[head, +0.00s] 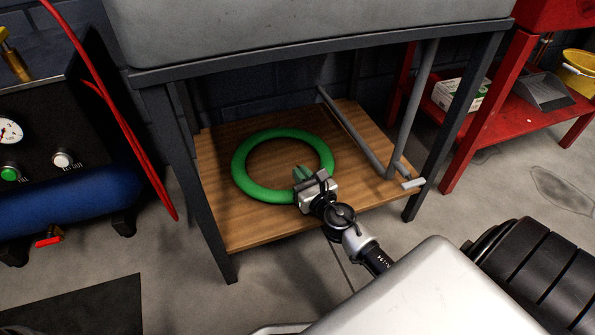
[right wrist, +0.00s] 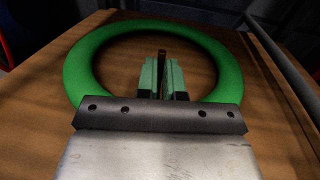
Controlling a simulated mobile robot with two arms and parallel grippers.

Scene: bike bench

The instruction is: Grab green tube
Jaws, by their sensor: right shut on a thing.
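The green tube (head: 246,157) is a ring that lies flat on the wooden shelf (head: 255,228) under the bench. My right gripper (head: 305,176) is at the ring's near right part, with its fingers pointing into the ring's open middle. In the right wrist view the green tube (right wrist: 82,68) runs around the fingers of my right gripper (right wrist: 162,75). The gripper's body hides the near part of the ring, so the contact itself is not visible. The fingers look close together. My left gripper is not in view.
The bench's dark legs (head: 190,170) frame the shelf. A blue compressor tank (head: 70,200) with a red hose (head: 110,100) is at left. A red rack (head: 500,120) stands at right.

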